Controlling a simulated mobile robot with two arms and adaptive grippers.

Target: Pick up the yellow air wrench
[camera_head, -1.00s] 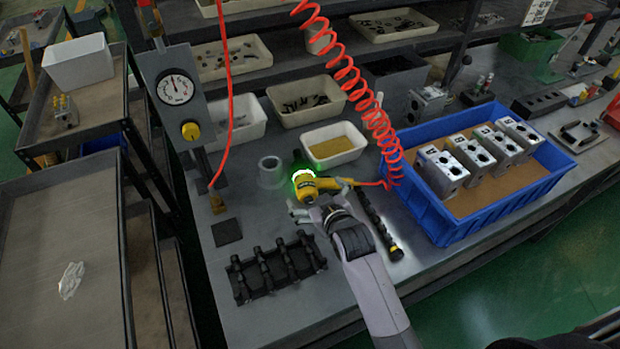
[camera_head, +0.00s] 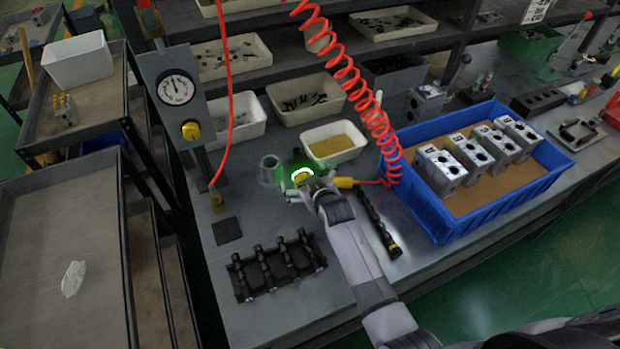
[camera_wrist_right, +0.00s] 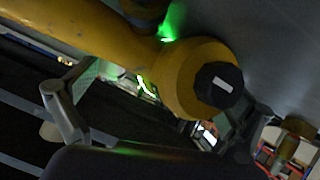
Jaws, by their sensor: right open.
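The yellow air wrench (camera_head: 303,175) lies on the grey workbench, with a glowing white and green ring at its head. Its yellow tail end (camera_head: 345,182) shows to the right of my gripper and joins the red hose. My right gripper (camera_head: 311,185) is over the wrench and hides its middle. In the right wrist view the yellow wrench body (camera_wrist_right: 185,75) with its black cap spans the view close up. The open fingers of my right gripper (camera_wrist_right: 160,120) show at its left and right sides. I cannot tell whether they touch it. My left gripper is not in view.
A red coiled hose (camera_head: 360,90) hangs from above to the wrench. A blue crate (camera_head: 438,225) with several metal valve blocks stands to the right. A black rack (camera_head: 275,268) and a dark rod (camera_head: 378,222) lie nearer me. Small bins stand behind.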

